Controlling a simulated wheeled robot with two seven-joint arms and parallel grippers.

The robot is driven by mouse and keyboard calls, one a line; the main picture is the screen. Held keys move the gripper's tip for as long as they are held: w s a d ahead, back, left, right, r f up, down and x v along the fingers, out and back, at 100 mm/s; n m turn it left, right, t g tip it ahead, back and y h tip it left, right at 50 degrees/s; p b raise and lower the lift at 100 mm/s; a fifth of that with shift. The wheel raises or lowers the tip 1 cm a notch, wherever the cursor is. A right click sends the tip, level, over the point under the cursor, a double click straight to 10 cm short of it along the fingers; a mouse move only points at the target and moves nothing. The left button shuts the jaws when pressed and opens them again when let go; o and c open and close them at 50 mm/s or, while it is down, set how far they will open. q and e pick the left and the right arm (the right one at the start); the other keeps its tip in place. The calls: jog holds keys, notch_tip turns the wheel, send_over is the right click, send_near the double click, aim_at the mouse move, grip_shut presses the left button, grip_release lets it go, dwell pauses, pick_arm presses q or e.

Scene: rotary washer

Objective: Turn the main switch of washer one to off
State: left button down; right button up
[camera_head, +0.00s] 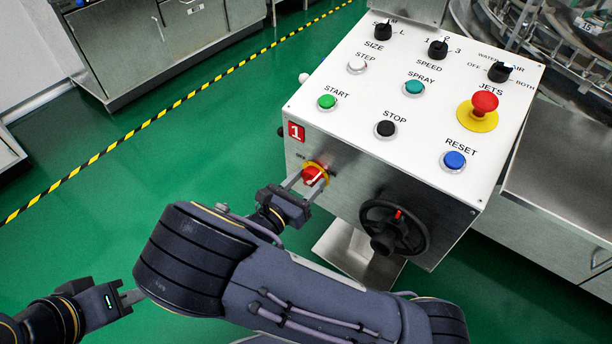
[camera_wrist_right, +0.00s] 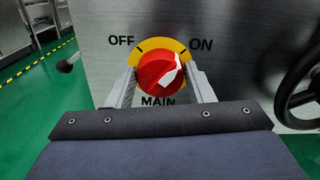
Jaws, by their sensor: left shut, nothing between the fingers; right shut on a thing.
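The main switch of washer one is a red knob (camera_head: 312,175) on a yellow plate, on the front face of the white control box marked with a red 1. In the right wrist view the red knob (camera_wrist_right: 155,75) has a white pointer tilted up and right, toward the ON side. OFF is printed at upper left, MAIN below. My right gripper (camera_head: 303,184) is shut on the knob, one finger on each side; its fingers (camera_wrist_right: 162,78) also show in the wrist view. My left gripper (camera_head: 132,297) is shut and empty at lower left, away from the box.
A black handwheel (camera_head: 395,228) sits right of the switch on the same face. The box top carries buttons, black selectors and a red emergency stop (camera_head: 484,103). Steel cabinets (camera_head: 150,40) stand at the back left. Green floor is open to the left of the box.

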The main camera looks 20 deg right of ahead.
jog(key=n+p, duration=0.2)
jog(key=p, duration=0.1)
jog(key=n+p, duration=0.3)
jog(key=shift+w+a+r+p, duration=0.1)
jog(key=shift+r+p, duration=0.1)
jog(key=shift+p, duration=0.2)
jog(key=shift+n+p, duration=0.75)
jog(key=shift+n, duration=0.35)
jog(key=n+p, duration=0.1)
jog(key=n, duration=0.2)
jog(key=n+p, duration=0.1)
jog(key=shift+f+n+p, duration=0.25)
jog(key=shift+n+p, duration=0.05)
jog(key=shift+p, duration=0.05)
jog(key=shift+w+a+f+n+p, duration=0.1)
jog(key=shift+n+p, duration=0.3)
jog(key=shift+n, duration=0.7)
jog(key=shift+f+n+p, duration=0.1)
jog(key=shift+n+p, duration=0.25)
jog(key=shift+n, duration=0.75)
jog(key=o, duration=0.9)
jog(key=shift+o, duration=0.2)
